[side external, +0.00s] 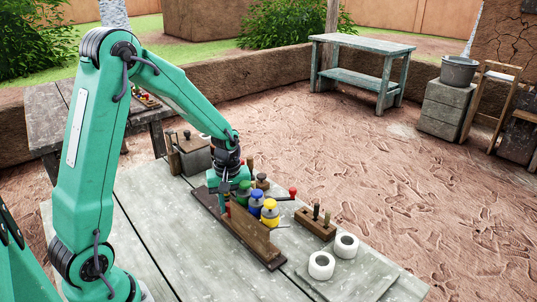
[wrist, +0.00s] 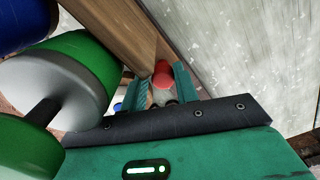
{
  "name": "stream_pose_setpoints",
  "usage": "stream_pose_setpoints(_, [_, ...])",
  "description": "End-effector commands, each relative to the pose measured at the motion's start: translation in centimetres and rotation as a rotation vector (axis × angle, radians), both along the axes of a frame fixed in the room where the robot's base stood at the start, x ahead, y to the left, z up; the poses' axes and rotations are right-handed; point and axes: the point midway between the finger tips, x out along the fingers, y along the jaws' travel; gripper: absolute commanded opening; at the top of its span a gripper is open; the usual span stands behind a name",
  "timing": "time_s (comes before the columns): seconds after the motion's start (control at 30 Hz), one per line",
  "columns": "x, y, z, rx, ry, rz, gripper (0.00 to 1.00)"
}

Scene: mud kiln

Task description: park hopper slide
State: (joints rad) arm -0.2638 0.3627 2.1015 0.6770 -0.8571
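A dark wooden slide base with an upright board (side external: 256,238) lies on the grey plank table. Several hoppers with coloured caps stand along it: green (side external: 244,187), blue (side external: 257,198), yellow (side external: 270,210). My gripper (side external: 227,208) is low at the board's far left end, beside the hoppers. In the wrist view its two green fingers (wrist: 161,85) stand apart, pointing down, one on each side of a red knob (wrist: 162,73). Whether they press on the knob cannot be told. A large green and white hopper (wrist: 60,80) fills the left of the wrist view.
A red-tipped lever (side external: 292,192) sticks out right of the hoppers. A grey box (side external: 195,157) stands behind my gripper.

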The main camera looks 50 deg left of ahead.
Motion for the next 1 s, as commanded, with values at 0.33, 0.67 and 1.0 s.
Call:
stream_pose_setpoints(0.33, [0.0,0.1,0.0,0.000,0.000,0.000,0.47])
stream_pose_setpoints(0.67, [0.1,0.1,1.6,0.000,-0.004,0.001,0.47])
stream_pose_setpoints(1.0, [0.1,0.1,5.9,0.001,-0.004,0.000,0.47])
